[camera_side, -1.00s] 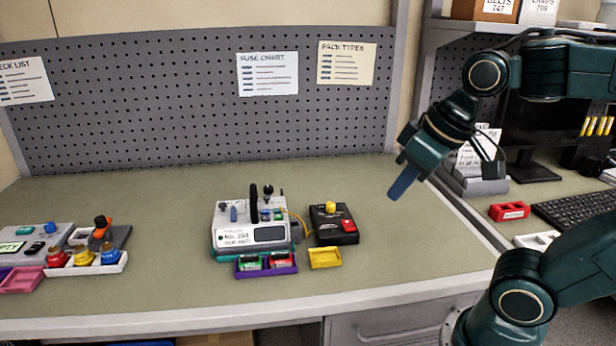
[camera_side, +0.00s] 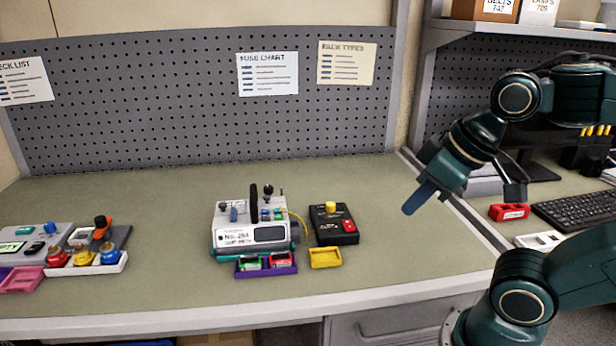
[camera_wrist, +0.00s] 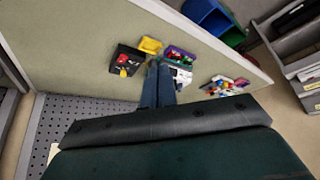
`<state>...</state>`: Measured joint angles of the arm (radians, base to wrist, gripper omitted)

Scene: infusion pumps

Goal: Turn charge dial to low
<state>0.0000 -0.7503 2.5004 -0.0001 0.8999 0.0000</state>
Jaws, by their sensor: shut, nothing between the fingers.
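The black box (camera_side: 335,226) has a yellow knob (camera_side: 331,207) and a red part on top, and stands on the bench right of the pump. I cannot read its labels, so I cannot tell which knob is the charge dial. The white and grey pump (camera_side: 250,237) labelled No. 264 has several knobs and levers on top. My gripper (camera_side: 412,210) is shut and empty, in the air well to the right of the black box. In the wrist view the black box (camera_wrist: 127,59) is left of my gripper (camera_wrist: 158,66), whose fingers partly hide the pump.
A yellow tray (camera_side: 325,258) and a purple tray (camera_side: 266,269) with green and red pieces lie in front. The bench right of the black box is clear.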

